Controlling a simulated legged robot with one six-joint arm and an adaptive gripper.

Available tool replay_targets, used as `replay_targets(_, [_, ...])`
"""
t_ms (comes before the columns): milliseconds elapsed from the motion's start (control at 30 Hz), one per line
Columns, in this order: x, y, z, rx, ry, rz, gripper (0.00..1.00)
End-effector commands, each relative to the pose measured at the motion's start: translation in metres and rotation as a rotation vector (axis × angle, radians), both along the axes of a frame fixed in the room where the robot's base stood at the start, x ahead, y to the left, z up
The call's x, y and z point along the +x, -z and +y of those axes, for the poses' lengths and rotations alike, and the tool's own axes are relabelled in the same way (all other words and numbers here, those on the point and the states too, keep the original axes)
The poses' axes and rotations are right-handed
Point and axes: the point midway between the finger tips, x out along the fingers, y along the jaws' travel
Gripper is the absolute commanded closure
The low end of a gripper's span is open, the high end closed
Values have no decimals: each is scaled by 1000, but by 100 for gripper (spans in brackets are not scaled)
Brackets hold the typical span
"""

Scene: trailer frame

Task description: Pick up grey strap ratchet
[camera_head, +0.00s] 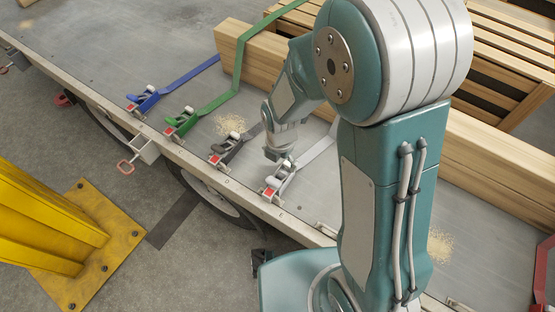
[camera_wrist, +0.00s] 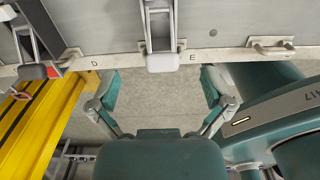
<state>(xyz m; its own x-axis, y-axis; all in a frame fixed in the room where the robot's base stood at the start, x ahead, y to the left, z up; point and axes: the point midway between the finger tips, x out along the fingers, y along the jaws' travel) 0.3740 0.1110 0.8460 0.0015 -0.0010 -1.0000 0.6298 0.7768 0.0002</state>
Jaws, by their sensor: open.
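The grey strap ratchet (camera_head: 278,183) sits at the trailer's near edge, with a light grey strap (camera_head: 318,147) running back from it. In the wrist view the ratchet (camera_wrist: 161,45) stands at the top centre, between the letters D and E on the edge rail. My gripper (camera_wrist: 160,84) is open and empty, its two teal fingers spread left and right below the ratchet's handle end. They do not touch it. In the head view my arm's wrist is just above the ratchet, and the fingers cannot be made out there.
A dark strap ratchet (camera_head: 225,150), a green one (camera_head: 180,121) and a blue one (camera_head: 143,101) sit along the same edge to the left. A timber beam (camera_head: 490,150) lies behind. A yellow post (camera_head: 45,215) stands on the floor at left.

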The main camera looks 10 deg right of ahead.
Motion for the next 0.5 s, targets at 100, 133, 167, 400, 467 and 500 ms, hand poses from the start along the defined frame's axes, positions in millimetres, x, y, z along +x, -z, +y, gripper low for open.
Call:
replay_targets(100, [-1,8,0,-1,-23,6,0])
replay_targets(133, [-1,11,0,-2,-23,8,0])
replay_targets(167, [0,15,0,-1,-22,7,0])
replay_targets(400, [0,51,1,-4,-21,7,0])
replay_targets(467, [0,56,2,-4,-21,7,0])
replay_targets(500, [1,58,2,-3,-21,5,0])
